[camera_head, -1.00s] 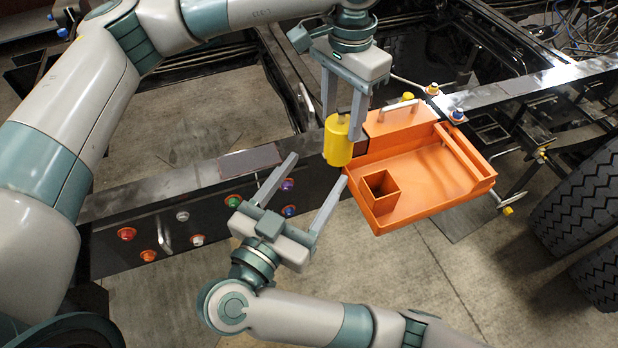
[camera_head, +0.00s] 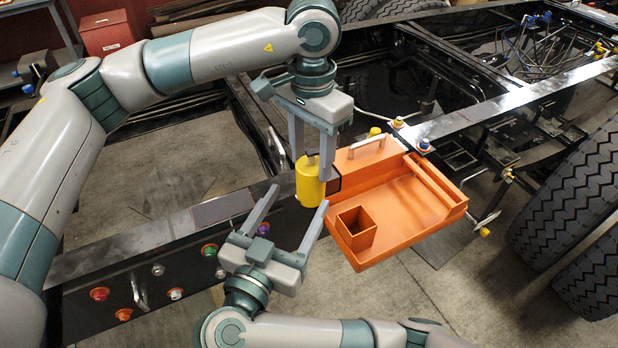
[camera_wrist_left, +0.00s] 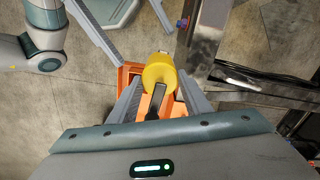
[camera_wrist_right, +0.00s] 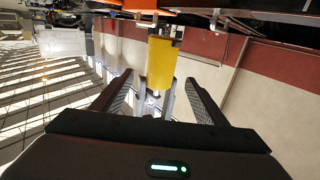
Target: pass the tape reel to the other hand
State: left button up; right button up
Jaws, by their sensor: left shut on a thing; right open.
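The tape reel is a yellow cylinder (camera_head: 309,183) in the head view, held upright just left of the orange tray (camera_head: 410,215). My left gripper (camera_head: 312,172) comes down from above and is shut on it. In the left wrist view the yellow reel (camera_wrist_left: 158,72) shows between the left fingers. My right gripper (camera_head: 286,222) is open below the reel, its fingers pointing up toward it, with nothing between them. In the right wrist view the reel (camera_wrist_right: 162,64) hangs ahead of the open fingers (camera_wrist_right: 160,92), apart from them.
The orange tray has a small square box (camera_head: 356,228) in its front left corner and hangs on the dark chassis rail (camera_head: 180,245). Coloured bolts (camera_head: 209,250) stud the rail's side near my right gripper. Large tyres (camera_head: 575,200) stand at the right.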

aim_at(305, 187)
jog(key=x, duration=0.8)
jog(key=c, duration=1.2)
pick_arm(q)
jog(key=o, duration=1.5)
pick_arm(e)
jog(key=shift+c, duration=0.2)
pick_arm(q)
jog(key=shift+r, duration=0.1)
notch_tip(305, 187, up, 12)
jog(key=shift+f, duration=0.1)
